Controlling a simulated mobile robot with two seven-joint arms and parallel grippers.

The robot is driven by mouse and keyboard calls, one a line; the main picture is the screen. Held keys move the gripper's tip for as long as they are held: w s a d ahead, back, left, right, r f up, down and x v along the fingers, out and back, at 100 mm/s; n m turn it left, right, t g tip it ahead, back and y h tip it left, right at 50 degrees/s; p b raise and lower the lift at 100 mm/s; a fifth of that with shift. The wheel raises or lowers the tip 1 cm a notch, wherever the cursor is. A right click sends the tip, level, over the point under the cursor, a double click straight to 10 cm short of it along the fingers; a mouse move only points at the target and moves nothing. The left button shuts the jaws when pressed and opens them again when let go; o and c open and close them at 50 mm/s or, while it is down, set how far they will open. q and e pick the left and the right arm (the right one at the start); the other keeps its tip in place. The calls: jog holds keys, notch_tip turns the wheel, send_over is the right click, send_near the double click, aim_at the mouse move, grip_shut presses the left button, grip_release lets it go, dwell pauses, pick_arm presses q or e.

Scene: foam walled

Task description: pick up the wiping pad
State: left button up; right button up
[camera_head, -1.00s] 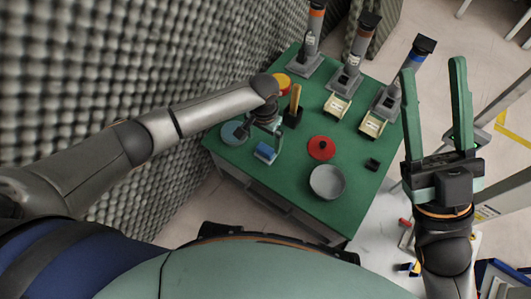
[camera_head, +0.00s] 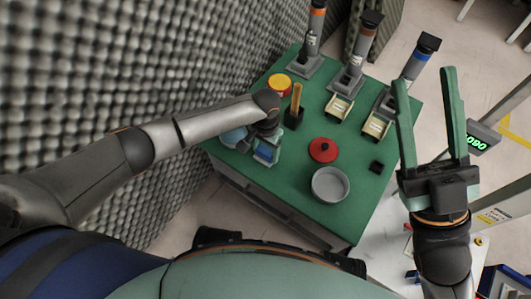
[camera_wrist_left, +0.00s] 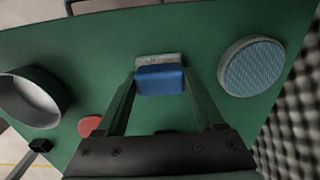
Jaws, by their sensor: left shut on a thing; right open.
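The wiping pad, a blue block (camera_head: 266,152), is at the front left of the green table, partly hidden by my left gripper (camera_head: 264,146). In the left wrist view the blue pad (camera_wrist_left: 160,80) is between the two fingers of my left gripper (camera_wrist_left: 160,88), with a pale grey strip along its far side. My left gripper is shut on the pad. I cannot tell whether the pad is clear of the table. My right gripper (camera_head: 430,82) is open and empty, raised at the right of the head view.
On the green table (camera_head: 285,197) are a grey bowl (camera_head: 330,184), a red lidded disc (camera_head: 323,150), a dark stand with an orange handle (camera_head: 295,108) and a round blue-faced disc (camera_wrist_left: 253,67). Dispensers stand at the back. A foam wall (camera_head: 120,80) is close on the left.

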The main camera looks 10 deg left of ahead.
pick_arm(q)
jog(key=c, duration=0.8)
jog(key=shift+r+p, duration=0.45)
jog(key=shift+r, duration=0.3)
jog(key=shift+s+a+r+p, duration=0.2)
jog(key=shift+s+r+p, duration=1.65)
jog(key=shift+s, duration=0.5)
jog(key=shift+s+a+r+p, duration=0.15)
jog(key=shift+s+r+p, duration=1.5)
jog(key=shift+s+r, duration=0.55)
jog(key=shift+s+a+r+p, duration=0.2)
jog(key=shift+s+r+p, duration=1.55)
jog(key=shift+s, duration=0.75)
pick_arm(e)
notch_tip(320, 180, up, 10)
jog(key=w+d+m+h, duration=0.1)
jog(key=h, duration=0.1)
jog(key=shift+w+d+f+t, duration=0.2)
jog(key=shift+d+t, duration=0.05)
jog(key=shift+t, duration=0.15)
